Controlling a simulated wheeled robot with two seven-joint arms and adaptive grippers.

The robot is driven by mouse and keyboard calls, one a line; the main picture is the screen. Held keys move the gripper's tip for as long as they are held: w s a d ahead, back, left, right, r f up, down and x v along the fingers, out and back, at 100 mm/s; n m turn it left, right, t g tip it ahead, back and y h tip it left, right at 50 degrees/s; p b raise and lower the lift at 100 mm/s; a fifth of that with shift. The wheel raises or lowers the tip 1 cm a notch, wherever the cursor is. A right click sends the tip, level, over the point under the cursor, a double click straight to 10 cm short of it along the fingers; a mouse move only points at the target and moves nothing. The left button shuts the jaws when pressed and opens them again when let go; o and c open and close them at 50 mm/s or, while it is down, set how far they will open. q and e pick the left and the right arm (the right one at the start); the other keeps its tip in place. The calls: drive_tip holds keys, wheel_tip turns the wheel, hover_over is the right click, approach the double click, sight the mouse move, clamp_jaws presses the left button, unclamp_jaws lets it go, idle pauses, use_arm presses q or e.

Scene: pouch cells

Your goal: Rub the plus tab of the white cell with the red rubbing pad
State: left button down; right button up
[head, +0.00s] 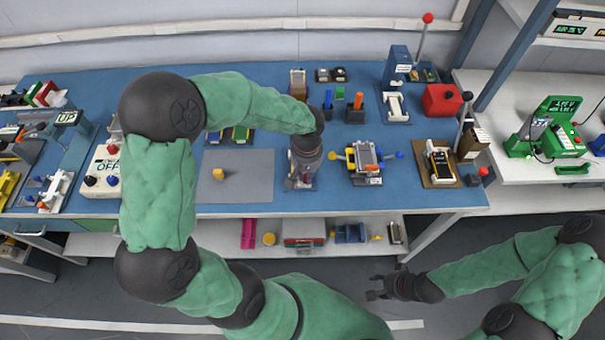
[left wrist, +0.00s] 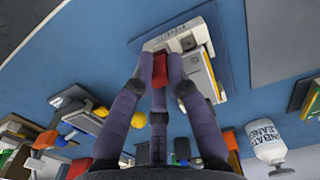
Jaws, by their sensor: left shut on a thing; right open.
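My left gripper (head: 303,172) is over the front middle of the blue bench. In the left wrist view it is shut on the red rubbing pad (left wrist: 160,70). The pad is at a pale holder (left wrist: 185,40) with a flat whitish cell (left wrist: 199,76) in it. The pad appears close to the holder's edge; I cannot tell whether it touches a tab. The plus tab is not discernible, hidden by pad and fingers. In the head view the gripper covers most of this holder. My right gripper (head: 378,288) is open and empty, low in front of the bench.
A fixture (head: 365,160) with yellow and blue knobs stands just right of my left gripper. A brown board (head: 438,178) with a device is further right. A grey mat (head: 236,190) lies left. A white bottle (left wrist: 265,141) shows in the left wrist view.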

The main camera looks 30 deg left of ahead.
use_arm(q)
drive_tip(key=shift+s+a+f, duration=0.1)
drive_tip(key=shift+s+a, duration=0.3)
drive_tip(key=shift+a, duration=0.15)
drive_tip(key=shift+d, duration=0.1)
drive_tip(key=shift+w+d, duration=0.4)
drive_tip(key=shift+d, duration=0.2)
drive_tip(key=shift+a, duration=0.15)
drive_tip(key=shift+s+a, duration=0.4)
drive_tip(key=shift+a, duration=0.15)
